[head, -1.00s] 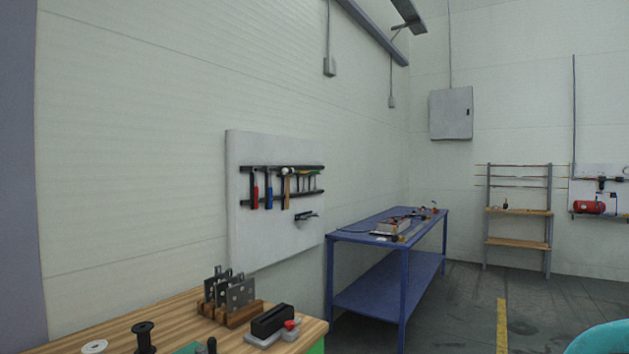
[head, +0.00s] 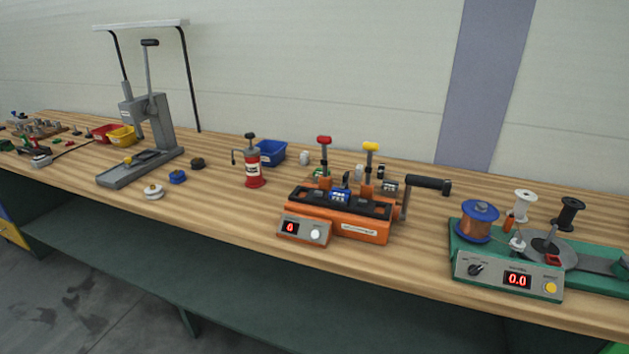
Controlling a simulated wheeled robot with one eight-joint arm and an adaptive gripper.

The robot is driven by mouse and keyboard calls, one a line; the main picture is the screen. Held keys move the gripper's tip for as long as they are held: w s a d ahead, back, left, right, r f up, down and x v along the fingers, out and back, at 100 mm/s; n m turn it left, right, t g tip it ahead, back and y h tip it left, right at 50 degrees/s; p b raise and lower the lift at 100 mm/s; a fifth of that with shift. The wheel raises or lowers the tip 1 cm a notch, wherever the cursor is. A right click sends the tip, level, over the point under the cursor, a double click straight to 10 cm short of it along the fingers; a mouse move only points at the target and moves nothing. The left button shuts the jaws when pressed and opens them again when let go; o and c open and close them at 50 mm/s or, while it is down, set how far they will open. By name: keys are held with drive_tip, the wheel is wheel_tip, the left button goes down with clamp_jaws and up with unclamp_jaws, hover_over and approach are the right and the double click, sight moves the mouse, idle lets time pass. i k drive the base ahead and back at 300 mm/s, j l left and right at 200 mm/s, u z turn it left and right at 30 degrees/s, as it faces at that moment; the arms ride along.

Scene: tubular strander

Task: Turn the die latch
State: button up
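I cannot make out a die latch in the head view. An orange bench device (head: 352,230) stands on the wooden bench, with a red-knobbed lever (head: 324,142), a yellow-knobbed lever (head: 370,148) and a black-gripped crank (head: 428,184) at its right end. Its small front display reads 0. A green winding device (head: 507,289) stands to its right with a copper-coloured spool (head: 480,222) and a display reading 0.0. A grey lever press (head: 147,130) stands further left. My gripper is not in view.
The wooden bench (head: 225,225) runs along the wall, with a dark shelf (head: 190,270) below. A red oil can (head: 253,168), a blue bin (head: 268,152), and red and yellow bins stand on it. Grey floor (head: 60,310) is open at the lower left.

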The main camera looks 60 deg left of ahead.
sight(345, 178)
drive_tip(key=u, duration=2.3)
